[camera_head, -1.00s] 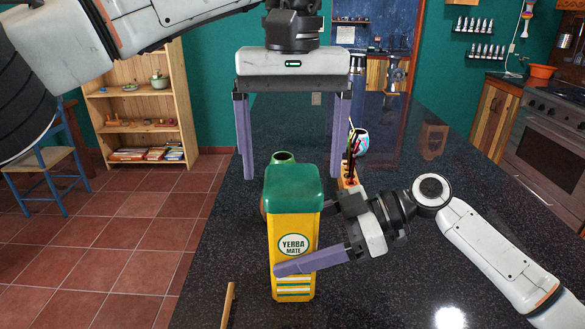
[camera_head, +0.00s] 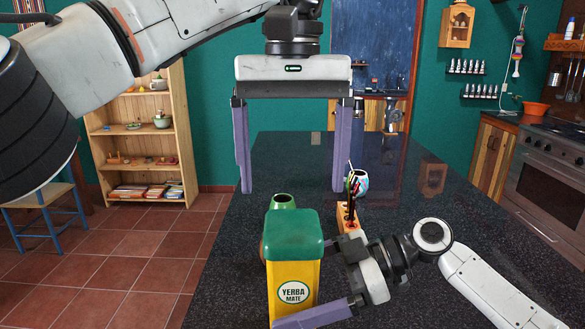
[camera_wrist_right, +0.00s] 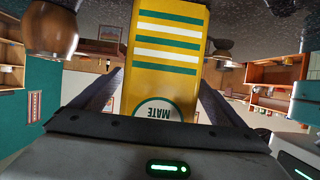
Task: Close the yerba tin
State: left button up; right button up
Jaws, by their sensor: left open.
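The yerba tin (camera_head: 292,278) is a yellow upright box on the dark counter, with a "Yerba Mate" label. Its green lid (camera_head: 293,234) sits on top and covers the opening; I see no gap under it. The tin also shows in the right wrist view (camera_wrist_right: 168,50). My right gripper (camera_head: 300,318) is low on the tin, with its fingers on either side and apparently pressed against it. My left gripper (camera_head: 292,190) points down, open and empty, above the lid in the picture, with its fingers wide apart and clear of it.
A green pot (camera_head: 283,201) stands just behind the tin. A wooden holder (camera_head: 350,218) with thin sticks and a patterned cup (camera_head: 360,182) stand behind to the right. A stove (camera_head: 550,165) is at the far right.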

pick_arm(q)
jog(key=shift+f, duration=0.1)
pick_arm(e)
jog(key=shift+d, duration=0.15)
pick_arm(q)
jog(key=shift+f, duration=0.15)
pick_arm(e)
jog(key=shift+d+r, duration=0.1)
jog(key=shift+d, duration=0.25)
pick_arm(q)
jog(key=shift+f+b, duration=0.9)
jog(key=shift+b, duration=0.2)
pick_arm(e)
jog(key=v, duration=0.9)
jog(key=shift+r, duration=0.15)
jog(key=shift+d, duration=0.1)
